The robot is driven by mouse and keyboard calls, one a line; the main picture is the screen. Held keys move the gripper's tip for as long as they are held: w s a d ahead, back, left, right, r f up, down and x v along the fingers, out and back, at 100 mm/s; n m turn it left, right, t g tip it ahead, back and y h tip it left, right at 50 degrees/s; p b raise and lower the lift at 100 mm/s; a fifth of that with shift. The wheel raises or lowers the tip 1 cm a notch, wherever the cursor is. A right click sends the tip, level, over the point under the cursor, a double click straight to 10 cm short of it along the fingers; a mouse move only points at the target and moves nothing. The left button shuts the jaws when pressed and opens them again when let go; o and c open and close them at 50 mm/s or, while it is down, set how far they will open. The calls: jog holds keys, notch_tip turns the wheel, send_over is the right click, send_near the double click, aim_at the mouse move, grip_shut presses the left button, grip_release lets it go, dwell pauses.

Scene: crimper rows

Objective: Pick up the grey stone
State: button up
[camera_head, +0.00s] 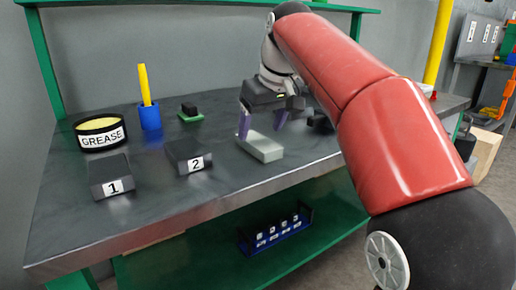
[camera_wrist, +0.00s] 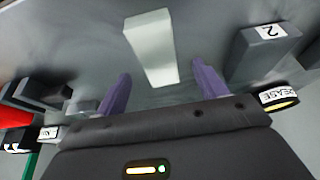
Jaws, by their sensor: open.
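The grey stone (camera_head: 261,147) is a pale grey rectangular block lying flat on the dark metal table, right of the block marked 2. In the wrist view the stone (camera_wrist: 153,50) lies lengthwise beyond the fingertips, roughly centred between them. My gripper (camera_head: 262,124) is above the stone with its two purple fingers apart. In the wrist view my gripper (camera_wrist: 162,75) is open and empty, with a finger on either side of the stone's line. I cannot tell the exact height of the fingertips over the table.
Dark blocks marked 1 (camera_head: 110,178) and 2 (camera_head: 187,157) stand to the left. Behind them are a grease tin (camera_head: 100,139), a blue cup (camera_head: 150,117) with a yellow stick, and a green pad (camera_head: 190,116) bearing a black block. The table's front left is clear.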

aim_at(258, 140)
jog(key=x, duration=0.3)
jog(key=shift+w+f, duration=0.1)
jog(key=shift+f, duration=0.1)
jog(key=shift+r, duration=0.1)
jog(key=c, duration=1.3)
jog(key=shift+r, duration=0.15)
